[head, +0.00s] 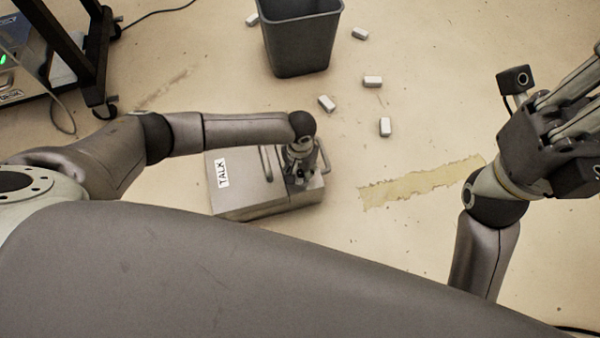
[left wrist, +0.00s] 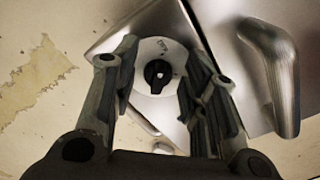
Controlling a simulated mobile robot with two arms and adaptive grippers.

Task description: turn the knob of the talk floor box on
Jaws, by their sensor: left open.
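The talk floor box (head: 236,199) is a grey metal box on the floor with a white TALK label (head: 222,173). My left gripper (head: 300,182) is over its right part and hides the knob in the head view. In the left wrist view, the black knob (left wrist: 157,76) sits on a round white dial (left wrist: 165,52) with small, unreadable marking. The open fingers of my left gripper (left wrist: 157,62) stand on either side of the knob, with gaps to it. My right gripper (head: 570,115) is raised at the right edge, its fingertips cut off.
A metal handle (left wrist: 280,75) rises beside the dial. A dark grey bin (head: 300,40) stands behind the box. Several small whitish blocks (head: 373,81) lie around it. A dark wheeled stand (head: 75,45) is at the upper left. A yellowish patch (head: 425,182) marks the floor.

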